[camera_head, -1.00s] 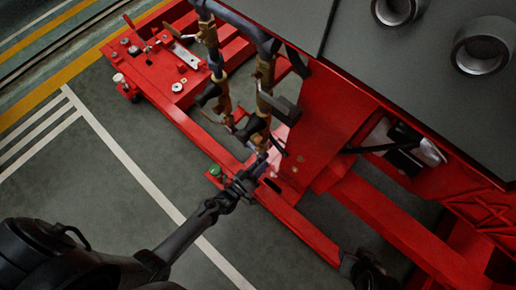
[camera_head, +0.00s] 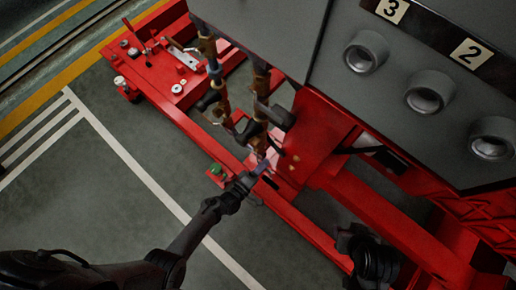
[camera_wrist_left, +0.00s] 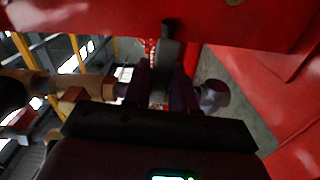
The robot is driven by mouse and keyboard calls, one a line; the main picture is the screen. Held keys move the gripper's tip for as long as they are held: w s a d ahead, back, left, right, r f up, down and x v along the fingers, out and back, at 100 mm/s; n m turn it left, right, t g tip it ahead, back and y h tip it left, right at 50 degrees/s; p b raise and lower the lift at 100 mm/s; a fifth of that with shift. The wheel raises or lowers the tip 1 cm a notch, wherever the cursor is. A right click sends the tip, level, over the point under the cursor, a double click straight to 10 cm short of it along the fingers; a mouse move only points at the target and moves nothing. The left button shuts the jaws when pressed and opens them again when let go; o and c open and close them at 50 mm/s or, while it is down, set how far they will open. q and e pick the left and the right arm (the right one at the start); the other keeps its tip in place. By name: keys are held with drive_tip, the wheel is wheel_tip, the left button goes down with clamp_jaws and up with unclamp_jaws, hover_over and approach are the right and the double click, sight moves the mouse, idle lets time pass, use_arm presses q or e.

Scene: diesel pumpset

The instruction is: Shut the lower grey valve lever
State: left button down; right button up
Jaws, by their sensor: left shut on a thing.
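The grey valve lever (camera_wrist_left: 169,56) stands between the two dark fingers of my left gripper (camera_wrist_left: 167,90) in the left wrist view. The fingers are shut on it, and its rounded end sticks out beyond them. A brass-coloured pipe with a fitting (camera_wrist_left: 78,86) runs to the left of the fingers. In the head view my left gripper (camera_head: 261,173) is at the foot of the right-hand pipe, low by the red frame. The lever itself is mostly hidden there by the gripper. A dark part at lower right looks like my right arm, but its fingertips cannot be made out.
Other dark handles (camera_head: 249,133) sit higher on the two brass pipes. A large grey cabinet (camera_head: 400,60) overhangs at upper right. The floor to the left is clear.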

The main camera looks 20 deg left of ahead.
use_arm(q)
drive_tip(key=shift+r+n, duration=0.25)
drive_tip(key=shift+n, duration=0.05)
idle(0.4)
drive_tip(key=c, duration=1)
unclamp_jaws()
drive_tip(key=shift+s, duration=0.1)
drive_tip(key=p+v, duration=0.3)
drive_tip(key=v, duration=0.7)
drive_tip(key=shift+s, duration=0.25)
